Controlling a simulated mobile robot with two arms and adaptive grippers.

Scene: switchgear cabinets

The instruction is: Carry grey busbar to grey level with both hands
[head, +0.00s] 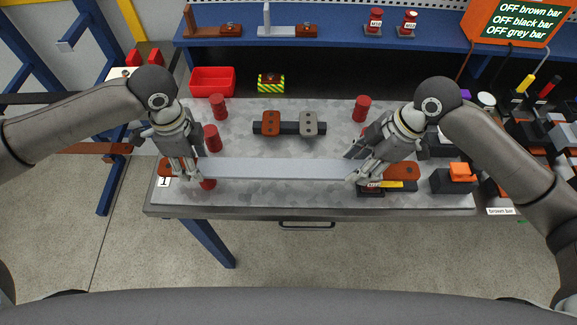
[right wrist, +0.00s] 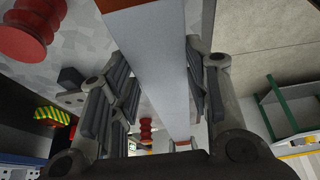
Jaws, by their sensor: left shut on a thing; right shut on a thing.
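The long grey busbar (head: 275,169) lies level, left to right, above the front half of the grey worktable (head: 320,195) in the head view. My left gripper (head: 187,175) is shut on its left end and my right gripper (head: 358,178) is shut near its right end. In the right wrist view the busbar (right wrist: 152,65) runs between the two fingers of my right gripper (right wrist: 155,100). Brown plates show just beyond both grippers; I cannot tell whether they belong to the bar. I cannot tell which place is the grey level.
Red insulators (head: 212,138) stand on the table, near the bar. A black block with brown and grey clamps (head: 290,128) lies behind it. A red bin (head: 212,81) sits at the back left. A blue shelf (head: 340,38) runs behind. An orange sign (head: 512,22) lists OFF bars.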

